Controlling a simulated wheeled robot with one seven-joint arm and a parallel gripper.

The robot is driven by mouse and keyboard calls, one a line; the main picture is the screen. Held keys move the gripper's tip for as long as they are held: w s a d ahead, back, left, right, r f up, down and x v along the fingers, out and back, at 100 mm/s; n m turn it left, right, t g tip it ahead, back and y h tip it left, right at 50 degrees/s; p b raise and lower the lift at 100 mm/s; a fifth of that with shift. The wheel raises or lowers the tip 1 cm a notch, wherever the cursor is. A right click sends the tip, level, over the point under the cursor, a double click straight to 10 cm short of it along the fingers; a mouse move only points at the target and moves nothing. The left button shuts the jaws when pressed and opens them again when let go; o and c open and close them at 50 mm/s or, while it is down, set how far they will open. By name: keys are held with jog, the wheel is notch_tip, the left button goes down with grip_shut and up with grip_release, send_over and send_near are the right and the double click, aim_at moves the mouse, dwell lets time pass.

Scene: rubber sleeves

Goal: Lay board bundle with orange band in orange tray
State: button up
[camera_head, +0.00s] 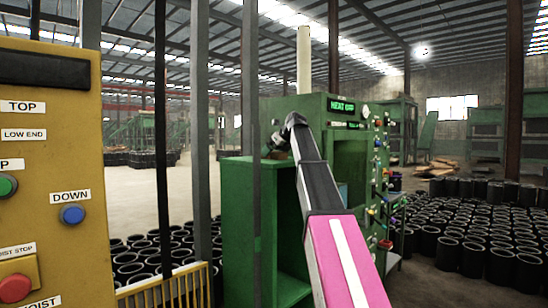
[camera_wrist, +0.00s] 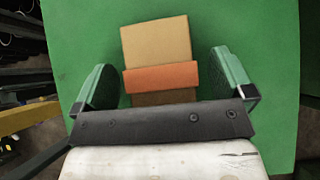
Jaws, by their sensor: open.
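The board bundle (camera_wrist: 157,43) is tan with an orange band (camera_wrist: 162,77) across it, and lies on a flat green surface in the wrist view. My gripper (camera_wrist: 163,84) is open, with one green finger on each side of the bundle and a gap on both sides. The near end of the bundle is partly hidden by the dark bar of my gripper. In the head view my gripper (camera_head: 274,141) is small, over the top of a green cabinet (camera_head: 236,163), and a small brown thing shows beside it. I see no orange tray in either view.
A green machine with a lit sign (camera_head: 342,106) stands right behind my arm. A yellow control panel (camera_head: 50,190) and grey posts (camera_head: 200,130) fill the left. Black sleeves (camera_head: 470,225) crowd the floor on both sides. The green surface around the bundle is clear.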

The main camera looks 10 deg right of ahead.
jog(key=shift+w+a+f, duration=0.1)
jog(key=shift+f, duration=0.05)
jog(key=shift+c, duration=0.3)
jog(key=c, duration=1.1)
jog(key=shift+o, duration=0.2)
